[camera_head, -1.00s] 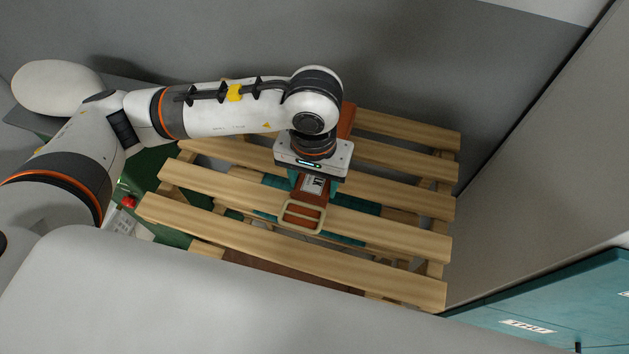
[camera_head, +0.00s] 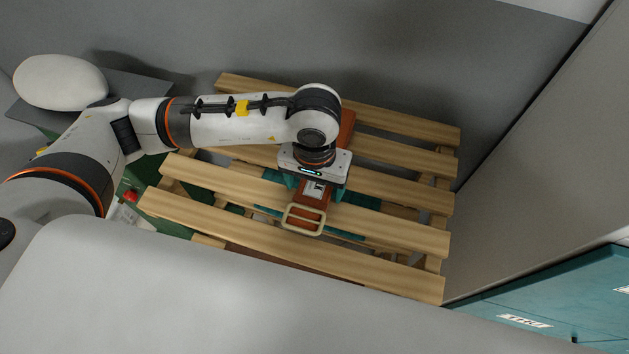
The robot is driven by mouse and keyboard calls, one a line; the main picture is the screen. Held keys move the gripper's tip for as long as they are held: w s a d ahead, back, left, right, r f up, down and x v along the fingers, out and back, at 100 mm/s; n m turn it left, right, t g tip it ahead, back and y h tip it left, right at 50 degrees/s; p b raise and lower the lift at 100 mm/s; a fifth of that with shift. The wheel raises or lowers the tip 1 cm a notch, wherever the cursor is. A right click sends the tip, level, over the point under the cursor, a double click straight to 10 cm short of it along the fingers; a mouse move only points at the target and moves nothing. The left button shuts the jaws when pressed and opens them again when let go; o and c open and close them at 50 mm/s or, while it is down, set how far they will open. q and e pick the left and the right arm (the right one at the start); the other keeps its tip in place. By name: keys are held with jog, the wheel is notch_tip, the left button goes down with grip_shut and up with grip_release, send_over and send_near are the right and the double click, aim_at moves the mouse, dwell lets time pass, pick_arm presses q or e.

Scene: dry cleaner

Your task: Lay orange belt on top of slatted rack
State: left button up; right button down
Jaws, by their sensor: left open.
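The orange belt (camera_head: 307,208) lies across the slats of the wooden slatted rack (camera_head: 386,231). Its pale buckle (camera_head: 303,220) is at the near end, over the gap between two front slats, and its far end (camera_head: 346,126) shows behind my wrist. The middle of the belt is hidden under my left gripper. My left gripper (camera_head: 317,191) points down over the belt, with its teal fingers apart on either side of it. My right gripper is not in view.
A grey wall stands behind the rack and a pale panel to its right. A teal box (camera_head: 560,300) with a white label is at the lower right. Green equipment with a red button (camera_head: 130,197) is at the rack's left. Bare slats lie on both sides of the belt.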

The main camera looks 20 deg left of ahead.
pick_arm(q)
jog(key=shift+r+p, duration=0.25)
jog(key=shift+p, duration=0.1)
notch_tip(320, 180, up, 12)
jog(key=b, duration=0.3)
jog(key=shift+f, duration=0.15)
